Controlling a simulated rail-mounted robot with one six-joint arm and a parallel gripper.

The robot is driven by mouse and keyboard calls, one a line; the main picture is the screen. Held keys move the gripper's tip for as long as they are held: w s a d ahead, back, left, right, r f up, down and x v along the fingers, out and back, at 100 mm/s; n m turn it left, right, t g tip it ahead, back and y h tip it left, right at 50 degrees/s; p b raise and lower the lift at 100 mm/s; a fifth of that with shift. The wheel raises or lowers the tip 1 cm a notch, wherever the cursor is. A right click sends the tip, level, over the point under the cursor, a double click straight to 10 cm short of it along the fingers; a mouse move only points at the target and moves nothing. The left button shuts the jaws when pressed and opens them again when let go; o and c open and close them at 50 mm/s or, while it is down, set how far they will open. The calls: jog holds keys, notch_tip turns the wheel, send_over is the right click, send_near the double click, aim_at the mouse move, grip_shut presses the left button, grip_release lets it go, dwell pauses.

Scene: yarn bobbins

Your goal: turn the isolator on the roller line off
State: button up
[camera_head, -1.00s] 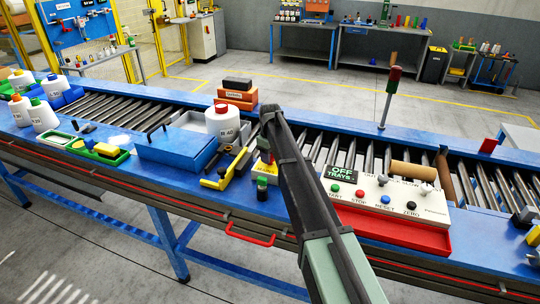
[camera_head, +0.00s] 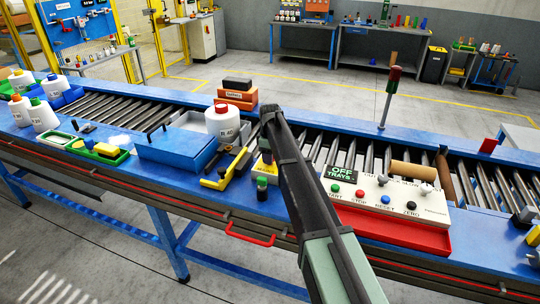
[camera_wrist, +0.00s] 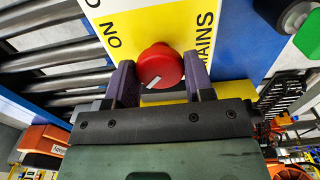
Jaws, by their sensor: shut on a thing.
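In the head view my arm hides the knob and the fingers; only part of the isolator's labelled side (camera_head: 264,169) shows left of the arm.
A control panel (camera_head: 424,202) with coloured buttons and an OFF TRAYS display stands right of my arm. Rollers run behind.

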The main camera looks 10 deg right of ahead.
jog(key=o, duration=0.9)
notch_tip(320, 180, up, 11)
jog(key=p, duration=1)
jog(key=shift+f+p, duration=0.15)
jog(key=shift+p, duration=0.25)
jog(key=s+f+m+b, duration=0.4)
jog(key=s+f+b, duration=0.1)
jog(key=s, duration=0.7)
jog(key=s+f+m+b, duration=0.4)
jog(key=s+f+b, duration=0.2)
jog(key=s, duration=0.7)
jog(key=s+f+m+b, duration=0.4)
jog(key=s+f+b, duration=0.1)
jog(key=s, duration=0.7)
jog(key=shift+s+f, duration=0.2)
jog(key=shift+s, duration=0.1)
